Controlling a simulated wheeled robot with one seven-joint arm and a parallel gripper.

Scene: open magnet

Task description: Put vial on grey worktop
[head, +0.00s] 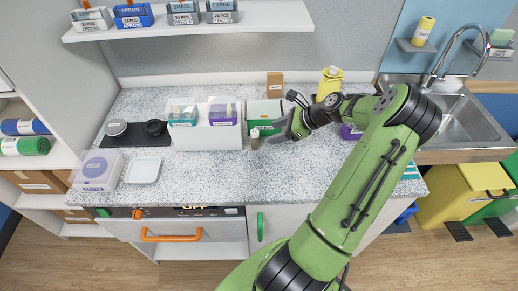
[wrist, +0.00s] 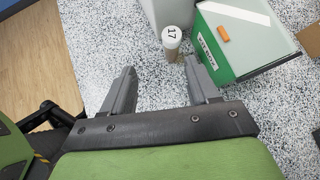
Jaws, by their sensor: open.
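The vial (head: 254,142) stands upright on the speckled grey worktop (head: 190,172), in front of a white holder and a green box. My gripper (head: 270,132) is open and comes in low from the right. In the wrist view my gripper (wrist: 161,68) has nothing between its fingers. The vial is just beyond the fingertips, nearer the right finger.
The green box (wrist: 220,48) stands close to the vial's right. The white holder (head: 207,138) is behind to the left. A white tray (head: 143,171) and a purple-lidded tub (head: 96,170) lie further left. The front middle of the worktop is bare.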

